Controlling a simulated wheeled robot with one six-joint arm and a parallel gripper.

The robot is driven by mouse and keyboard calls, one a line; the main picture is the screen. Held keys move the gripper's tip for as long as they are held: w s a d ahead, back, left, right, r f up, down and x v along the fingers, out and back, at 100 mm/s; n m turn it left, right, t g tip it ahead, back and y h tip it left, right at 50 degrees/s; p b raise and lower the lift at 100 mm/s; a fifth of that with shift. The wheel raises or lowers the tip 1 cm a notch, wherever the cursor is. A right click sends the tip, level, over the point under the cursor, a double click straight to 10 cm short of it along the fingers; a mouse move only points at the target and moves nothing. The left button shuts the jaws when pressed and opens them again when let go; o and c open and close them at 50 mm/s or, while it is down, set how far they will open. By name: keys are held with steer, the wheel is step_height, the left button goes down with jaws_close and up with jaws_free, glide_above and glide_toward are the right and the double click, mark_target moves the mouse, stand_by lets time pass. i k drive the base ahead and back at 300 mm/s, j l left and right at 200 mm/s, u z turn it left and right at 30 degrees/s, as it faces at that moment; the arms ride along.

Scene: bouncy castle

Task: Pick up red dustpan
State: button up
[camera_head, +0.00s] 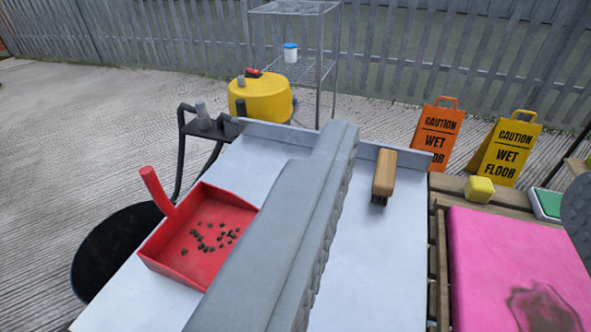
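The red dustpan (212,262) lies on the white table (385,270), left of centre. Its tray is open side up and holds several small dark crumbs. A long grey beam-like piece (270,240) with a bumpy right edge runs close along the dustpan's right side. It hides a strip of the table and may overlap the dustpan's near right corner.
A wooden-handled brush (383,173) lies right of the grey piece. A yellow drum (262,98) and wire shelf (310,75) stand behind. Orange (437,135) and yellow (506,150) wet-floor signs stand back right. A pink slab (515,270) lies on slats at right.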

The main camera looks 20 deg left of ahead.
mark_target(206, 203)
steer(key=u, duration=0.95)
steer(key=k+j+u, duration=0.1)
steer(key=k+u, duration=0.15)
steer(key=k+j+u, duration=0.3)
steer(key=k+l, duration=0.1)
